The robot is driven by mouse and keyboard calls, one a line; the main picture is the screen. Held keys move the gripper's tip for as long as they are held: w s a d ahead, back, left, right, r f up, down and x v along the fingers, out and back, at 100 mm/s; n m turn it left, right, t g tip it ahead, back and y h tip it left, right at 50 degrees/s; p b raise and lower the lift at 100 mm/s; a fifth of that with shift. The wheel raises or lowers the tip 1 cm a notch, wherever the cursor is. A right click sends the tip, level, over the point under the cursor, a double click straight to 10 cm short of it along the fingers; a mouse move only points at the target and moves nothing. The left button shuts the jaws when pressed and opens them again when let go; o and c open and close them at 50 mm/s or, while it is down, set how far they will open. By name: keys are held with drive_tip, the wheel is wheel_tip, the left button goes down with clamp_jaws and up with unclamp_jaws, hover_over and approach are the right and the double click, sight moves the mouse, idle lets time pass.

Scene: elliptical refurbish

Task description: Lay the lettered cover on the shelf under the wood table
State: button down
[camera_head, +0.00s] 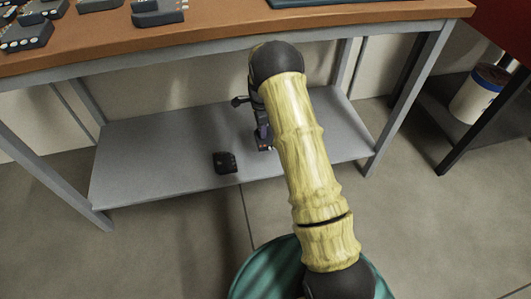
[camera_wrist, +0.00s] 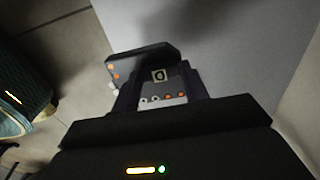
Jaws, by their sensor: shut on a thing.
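The lettered cover (camera_wrist: 140,60) is a dark piece with a light letter square and orange and white dots. It sits between the fingers of my gripper (camera_wrist: 160,88) in the wrist view, and the gripper is shut on it. In the head view my gripper (camera_head: 263,133) points down over the grey shelf (camera_head: 140,165) under the wood table (camera_head: 215,32). The cover (camera_head: 265,147) shows only as a small dark and reddish bit there, partly hidden by my arm. I cannot tell whether it touches the shelf.
A small black block (camera_head: 226,162) lies on the shelf, left of my gripper. Several dark devices (camera_head: 75,15) lie on the tabletop. Table legs (camera_head: 408,95) bound the shelf. The shelf's left part is clear. A white and blue bucket (camera_head: 480,95) stands at right.

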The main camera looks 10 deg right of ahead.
wheel_tip(320, 180, down, 6)
drive_tip(key=b, duration=0.4)
idle(0.3)
wheel_tip(320, 180, down, 4)
drive_tip(key=b, duration=0.2)
drive_tip(key=shift+b, duration=0.3)
drive_tip(key=shift+a, duration=0.2)
drive_tip(key=shift+d, duration=0.1)
drive_tip(key=c, duration=0.7)
unclamp_jaws()
drive_tip(key=shift+d+f, duration=0.1)
drive_tip(key=shift+d, duration=0.05)
drive_tip(key=shift+c, duration=0.2)
